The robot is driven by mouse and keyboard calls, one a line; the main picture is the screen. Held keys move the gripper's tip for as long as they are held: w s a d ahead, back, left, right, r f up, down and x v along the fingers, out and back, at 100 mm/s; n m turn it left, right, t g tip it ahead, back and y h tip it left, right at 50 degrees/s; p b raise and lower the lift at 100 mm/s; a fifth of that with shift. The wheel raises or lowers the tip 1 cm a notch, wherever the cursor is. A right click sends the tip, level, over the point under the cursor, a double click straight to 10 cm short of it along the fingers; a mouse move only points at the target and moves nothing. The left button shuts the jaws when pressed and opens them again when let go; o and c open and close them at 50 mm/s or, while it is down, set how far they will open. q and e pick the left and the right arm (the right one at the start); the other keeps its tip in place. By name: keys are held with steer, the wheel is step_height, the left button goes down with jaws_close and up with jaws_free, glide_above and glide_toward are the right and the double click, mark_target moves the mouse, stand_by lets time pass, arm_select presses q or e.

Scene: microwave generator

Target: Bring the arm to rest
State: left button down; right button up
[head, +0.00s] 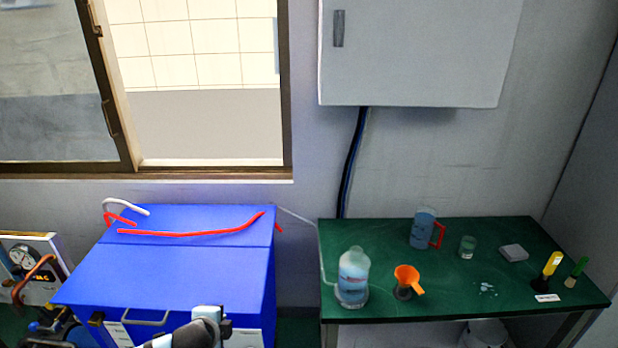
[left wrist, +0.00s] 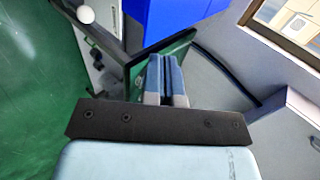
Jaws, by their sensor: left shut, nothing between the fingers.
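My left gripper (left wrist: 166,82) shows in the left wrist view, its two blue-grey fingers shut together with nothing between them. It points toward the green table (left wrist: 178,48) and the blue box (left wrist: 185,15). In the head view, part of my own arm (head: 200,330) shows at the bottom edge, in front of the blue box (head: 175,275). Its fingers cannot be made out there. My right gripper is in neither view.
The green table (head: 460,310) holds a clear bottle (head: 353,280), an orange funnel (head: 406,277), a blue jug (head: 423,230) and small items. Red rods (head: 190,233) lie on the blue box. A grey wall cabinet (head: 420,50) hangs above.

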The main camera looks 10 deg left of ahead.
arm_select(q)
steer(key=s+d+f+n+h+p, duration=0.1)
steer(key=s+d+f+n+h, duration=0.15)
steer(key=s+d, duration=0.25)
steer(key=s+d+f+n+h+p, duration=0.1)
steer(key=s+d+f+n+h, duration=0.15)
steer(key=s+d, duration=0.3)
steer(key=s+a+f+n+t, duration=0.1)
steer(key=s+a+f+n, duration=0.1)
steer(key=s+n, duration=0.6)
steer(key=s+a, duration=0.1)
steer(key=s, duration=0.2)
steer(key=shift+s+a+n+y+p, duration=0.3)
steer(key=shift+a+y+p, duration=0.05)
steer(key=shift+y+p, duration=0.05)
